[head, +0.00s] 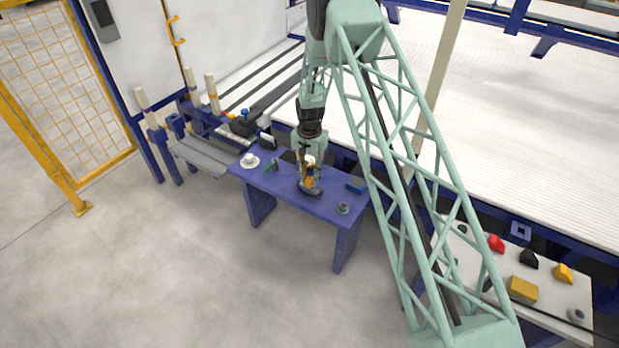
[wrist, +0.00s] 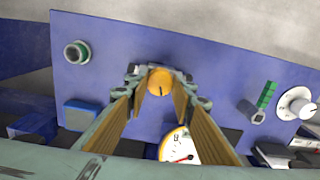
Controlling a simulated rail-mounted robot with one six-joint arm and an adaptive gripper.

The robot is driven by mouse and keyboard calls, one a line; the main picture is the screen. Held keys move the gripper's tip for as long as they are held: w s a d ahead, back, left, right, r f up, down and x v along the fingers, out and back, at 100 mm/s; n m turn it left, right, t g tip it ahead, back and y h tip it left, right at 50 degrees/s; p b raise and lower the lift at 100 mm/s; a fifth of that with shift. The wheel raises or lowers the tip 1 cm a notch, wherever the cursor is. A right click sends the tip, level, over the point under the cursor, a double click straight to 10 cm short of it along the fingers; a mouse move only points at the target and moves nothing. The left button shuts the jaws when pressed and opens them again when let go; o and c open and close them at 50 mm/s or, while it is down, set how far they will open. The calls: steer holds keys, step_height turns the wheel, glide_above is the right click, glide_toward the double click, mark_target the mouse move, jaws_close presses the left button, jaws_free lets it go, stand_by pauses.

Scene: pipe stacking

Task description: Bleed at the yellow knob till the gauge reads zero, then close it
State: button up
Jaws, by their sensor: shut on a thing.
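The yellow knob (wrist: 160,82) sits between the fingertips of my gripper (wrist: 160,88) in the wrist view, with a small dark mark on its front. My gripper's fingers, with yellow inner pads, are shut on it. The gauge (wrist: 177,146) shows below the knob, between the fingers. It has a white face, a yellow rim and a red pointer; part of it is hidden and its reading is too small to tell. In the head view my gripper (head: 309,172) is down at the dark fixture (head: 312,190) on the blue table (head: 290,193).
A green-rimmed ring (wrist: 77,52) and a blue block (wrist: 83,115) lie left in the wrist view. A green piece (wrist: 266,95) and a white dial (wrist: 297,104) stand right. A side table with colored blocks (head: 522,289) is at lower right in the head view.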

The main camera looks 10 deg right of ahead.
mark_target(310, 180)
steer(key=n, duration=0.3)
steer(key=shift+n, duration=0.4)
steer(key=n, duration=0.3)
steer(key=shift+n, duration=0.4)
steer(key=n, duration=0.6)
steer(key=shift+n+p, duration=0.3)
steer(key=shift+p, duration=0.1)
steer(key=o, duration=0.9)
steer(key=shift+r, duration=0.15)
steer(key=shift+r, duration=5.9)
